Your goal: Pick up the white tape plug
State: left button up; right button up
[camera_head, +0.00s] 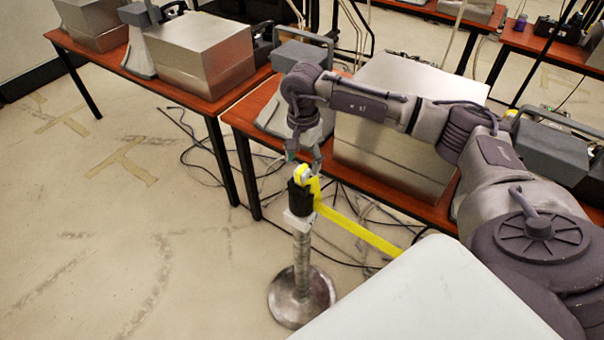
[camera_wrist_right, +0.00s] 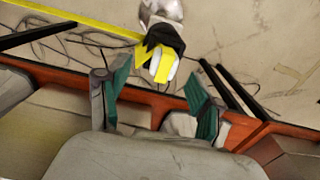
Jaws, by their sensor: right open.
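The white tape plug (camera_head: 302,170), partly yellow, sits at the top of a black post head (camera_head: 300,198) on a metal stand. Yellow tape (camera_head: 360,232) runs from the head toward the lower right. My right gripper (camera_head: 304,156) is just above the plug and partly hides it. In the right wrist view, the plug (camera_wrist_right: 161,66) shows white and yellow beyond the open green-padded fingers (camera_wrist_right: 158,98), roughly centred between them. Nothing is held. My left gripper is not in view.
A red-brown table (camera_head: 247,117) with a large metal box (camera_head: 385,155) stands right behind the post. Another table (camera_head: 195,98) is at the left. Black cables lie on the floor beneath. Open floor (camera_head: 130,240) extends left of the post.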

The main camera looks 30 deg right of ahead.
aim_at(302, 170)
jog(key=shift+w+f+p, duration=0.1)
jog(key=shift+f+p, duration=0.3)
jog(key=shift+f, duration=0.1)
jog(key=f, duration=0.1)
jog(key=f+p, duration=0.2)
jog(key=shift+w+d+f, duration=0.1)
jog(key=shift+w+f, duration=0.2)
jog(key=shift+f, duration=0.55)
jog(key=shift+c, duration=0.2)
grip_shut()
jog(key=shift+r, duration=0.1)
